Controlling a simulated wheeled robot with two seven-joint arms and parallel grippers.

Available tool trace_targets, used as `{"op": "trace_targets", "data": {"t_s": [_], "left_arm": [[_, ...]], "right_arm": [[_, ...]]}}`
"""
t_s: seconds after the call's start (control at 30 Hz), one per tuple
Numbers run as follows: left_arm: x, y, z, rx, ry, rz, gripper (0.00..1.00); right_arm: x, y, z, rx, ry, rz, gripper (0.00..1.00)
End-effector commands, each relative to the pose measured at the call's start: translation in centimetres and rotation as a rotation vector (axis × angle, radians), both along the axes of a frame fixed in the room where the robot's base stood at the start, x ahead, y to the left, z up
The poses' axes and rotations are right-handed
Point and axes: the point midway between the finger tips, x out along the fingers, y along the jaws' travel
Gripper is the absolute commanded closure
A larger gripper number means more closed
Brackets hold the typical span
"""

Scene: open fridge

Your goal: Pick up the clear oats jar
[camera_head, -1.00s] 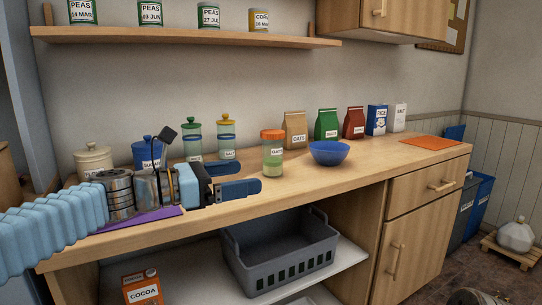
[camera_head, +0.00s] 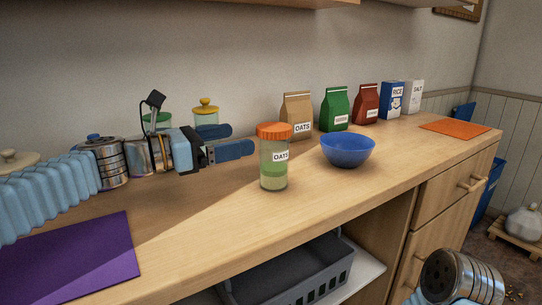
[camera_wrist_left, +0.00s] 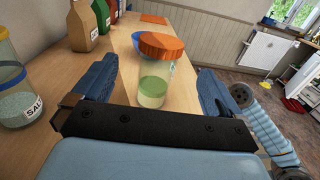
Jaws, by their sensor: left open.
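The clear oats jar (camera_head: 274,165) stands upright on the wooden counter, with an orange lid, an OATS label and pale contents in its lower part. My left gripper (camera_head: 248,140) is open and empty, its blue fingers pointing right toward the jar, just short of it. In the left wrist view the oats jar (camera_wrist_left: 155,85) stands ahead between the two spread fingers, apart from both. The right gripper's fingers are not seen; only a metal part of my right arm shows at the bottom right of the head view.
A blue bowl (camera_head: 347,151) stands right of the jar. A brown OATS bag (camera_head: 296,112) is behind it, with green and red bags and boxes farther right. A salt jar (camera_wrist_left: 22,95) is left of the gripper in the wrist view. A purple mat (camera_head: 75,262) lies front left.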

Motion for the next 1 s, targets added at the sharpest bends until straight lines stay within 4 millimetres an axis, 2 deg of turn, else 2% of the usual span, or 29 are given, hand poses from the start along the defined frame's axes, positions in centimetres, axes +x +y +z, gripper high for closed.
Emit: {"op": "trace_targets", "data": {"t_s": [0.03,0.2,0.47,0.7,1.0], "left_arm": [[0.5,-1.1,0.0,0.0,0.002,-0.004,0.0],[2.3,-4.1,0.0,0.0,0.001,-0.003,0.0],[3.6,-6.3,-0.2,-0.001,0.001,-0.002,0.0],[5.5,-9.5,-0.5,0.0,0.0,-0.002,0.0],[5.9,-10.2,-0.5,0.0,0.0,0.0,0.0]], "right_arm": [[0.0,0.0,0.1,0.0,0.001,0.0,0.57],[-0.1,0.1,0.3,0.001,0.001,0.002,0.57],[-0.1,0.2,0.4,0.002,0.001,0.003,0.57],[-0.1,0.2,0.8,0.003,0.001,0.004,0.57],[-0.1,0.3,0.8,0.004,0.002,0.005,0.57]]}}
